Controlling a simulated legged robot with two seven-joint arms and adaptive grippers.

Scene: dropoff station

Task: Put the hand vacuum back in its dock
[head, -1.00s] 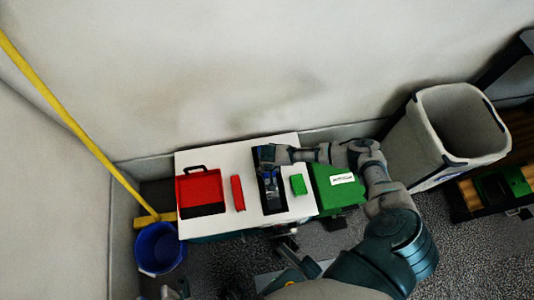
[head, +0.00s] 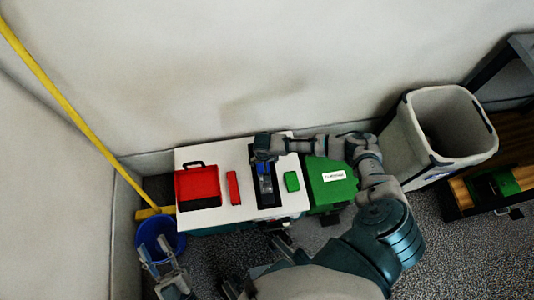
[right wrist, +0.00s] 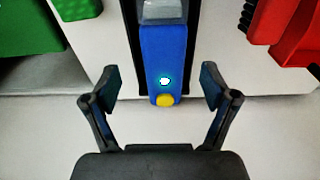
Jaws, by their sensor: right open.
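The hand vacuum (head: 264,168) is blue and lies along a black dock (head: 267,199) on the white table. In the right wrist view the vacuum (right wrist: 164,52) shows a lit round mark and a yellow button at its near end. My right gripper (right wrist: 162,84) is open, its fingers apart on either side of that end without touching it. In the head view the right gripper (head: 263,154) is over the far end of the dock and hides part of the vacuum. My left gripper (head: 155,248) is open and empty at lower left, in front of the bucket.
On the white table (head: 215,224) are a red toolbox (head: 198,188), a small red item (head: 233,188) and a small green item (head: 292,181). A green box (head: 330,190) is at its right. A blue bucket (head: 160,230), yellow broom (head: 65,105) and grey bin (head: 410,150) stand around.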

